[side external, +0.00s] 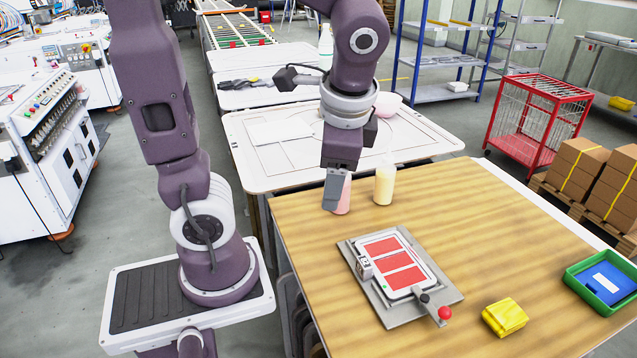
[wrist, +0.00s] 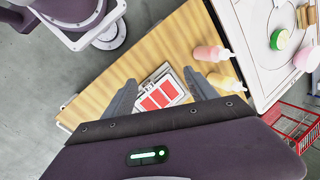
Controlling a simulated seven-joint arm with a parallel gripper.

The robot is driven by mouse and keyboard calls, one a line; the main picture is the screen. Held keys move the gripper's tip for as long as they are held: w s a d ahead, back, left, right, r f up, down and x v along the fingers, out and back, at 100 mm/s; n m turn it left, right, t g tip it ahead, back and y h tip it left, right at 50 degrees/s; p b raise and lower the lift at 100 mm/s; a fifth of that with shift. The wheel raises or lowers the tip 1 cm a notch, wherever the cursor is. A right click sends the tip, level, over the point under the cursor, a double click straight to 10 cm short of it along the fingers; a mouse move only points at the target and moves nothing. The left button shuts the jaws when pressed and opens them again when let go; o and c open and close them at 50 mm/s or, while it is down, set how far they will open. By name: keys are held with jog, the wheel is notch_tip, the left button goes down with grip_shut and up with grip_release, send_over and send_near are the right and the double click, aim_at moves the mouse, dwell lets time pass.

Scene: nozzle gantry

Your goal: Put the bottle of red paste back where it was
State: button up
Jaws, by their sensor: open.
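The pink-red paste bottle (side external: 343,197) stands at the far left of the wooden table, partly hidden by my gripper (side external: 331,203) in the side view. In the wrist view this bottle (wrist: 209,53) is upright, to the right of the fingers and not between them. My gripper (wrist: 160,77) is open and empty, fingers apart. A pale yellow bottle (side external: 384,186) stands beside the pink one; it also shows in the wrist view (wrist: 222,80). A printing frame with red panels (side external: 391,262) lies on the table; in the wrist view it shows between the fingers (wrist: 160,95).
A yellow cloth (side external: 505,317) and a green tray with a blue item (side external: 583,284) are at the table's right. A white platen (side external: 260,133) lies behind the table. A red wire cage (side external: 530,150) stands on the floor. The wood left of the frame is clear.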

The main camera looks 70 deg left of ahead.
jog(key=s+d+r+n+t+h, duration=0.3)
jog(key=s+d+n+t, duration=0.1)
jog(key=s+d+t, duration=0.1)
jog(key=shift+d+n+h, duration=0.4)
jog(key=shift+d, duration=0.05)
